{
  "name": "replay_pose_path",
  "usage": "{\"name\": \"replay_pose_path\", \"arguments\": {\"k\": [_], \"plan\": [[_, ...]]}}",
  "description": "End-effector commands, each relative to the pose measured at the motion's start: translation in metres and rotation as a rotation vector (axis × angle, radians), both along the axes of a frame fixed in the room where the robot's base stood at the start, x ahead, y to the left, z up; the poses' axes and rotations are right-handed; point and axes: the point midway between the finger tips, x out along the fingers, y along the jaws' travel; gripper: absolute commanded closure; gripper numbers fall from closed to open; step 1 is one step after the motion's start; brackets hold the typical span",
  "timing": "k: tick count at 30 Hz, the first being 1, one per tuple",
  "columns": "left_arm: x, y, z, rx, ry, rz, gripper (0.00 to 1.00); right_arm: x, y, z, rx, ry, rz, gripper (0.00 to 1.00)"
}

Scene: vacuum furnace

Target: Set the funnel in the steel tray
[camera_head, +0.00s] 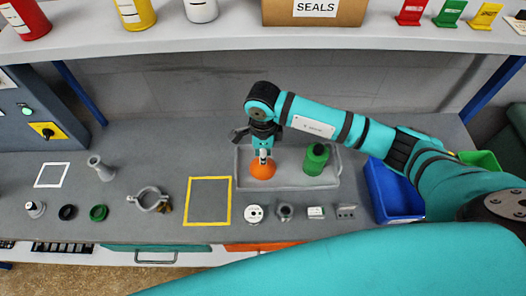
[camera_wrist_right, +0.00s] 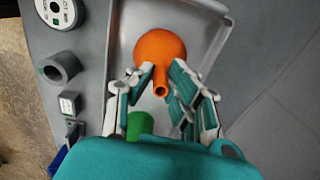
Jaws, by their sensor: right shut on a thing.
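The orange funnel (camera_head: 263,170) is over the left part of the grey steel tray (camera_head: 288,183), wide end down and spout up. My right gripper (camera_head: 264,154) comes from above and is shut on the funnel's spout. In the right wrist view, the fingers (camera_wrist_right: 163,80) lie on both sides of the spout of the funnel (camera_wrist_right: 161,48), inside the outline of the tray (camera_wrist_right: 207,30). I cannot tell whether the funnel touches the tray floor. My left gripper is not in view.
A blue bin (camera_head: 393,190) is to the right. Small fittings, such as a white round part (camera_head: 254,213), lie in front. A yellow square outline (camera_head: 208,202) on the bench is empty. A shelf (camera_head: 230,38) runs behind.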

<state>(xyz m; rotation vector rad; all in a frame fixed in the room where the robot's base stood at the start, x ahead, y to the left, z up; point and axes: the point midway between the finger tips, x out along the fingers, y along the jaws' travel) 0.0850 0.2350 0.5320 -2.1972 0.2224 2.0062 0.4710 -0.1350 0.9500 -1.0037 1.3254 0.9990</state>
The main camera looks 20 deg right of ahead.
Motion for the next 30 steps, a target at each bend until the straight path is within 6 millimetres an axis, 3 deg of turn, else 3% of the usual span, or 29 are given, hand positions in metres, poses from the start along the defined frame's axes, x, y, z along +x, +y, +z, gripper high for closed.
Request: {"name": "replay_pose_path", "arguments": {"k": [3, 4, 9, 20, 30], "plan": [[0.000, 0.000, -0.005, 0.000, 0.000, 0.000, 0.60, 0.000, 0.000, -0.004, 0.000, -0.001, 0.000, 1.00], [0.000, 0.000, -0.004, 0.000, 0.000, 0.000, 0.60, 0.000, 0.000, -0.003, 0.000, 0.000, 0.000, 0.81], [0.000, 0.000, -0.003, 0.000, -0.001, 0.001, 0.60, 0.000, 0.000, -0.002, 0.000, 0.000, 0.000, 0.61], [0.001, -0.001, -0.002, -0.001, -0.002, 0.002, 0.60, 0.001, 0.000, 0.004, 0.001, -0.002, 0.000, 0.61], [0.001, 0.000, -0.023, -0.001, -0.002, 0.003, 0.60, 0.001, 0.000, 0.058, 0.001, -0.003, 0.001, 0.61]]}}
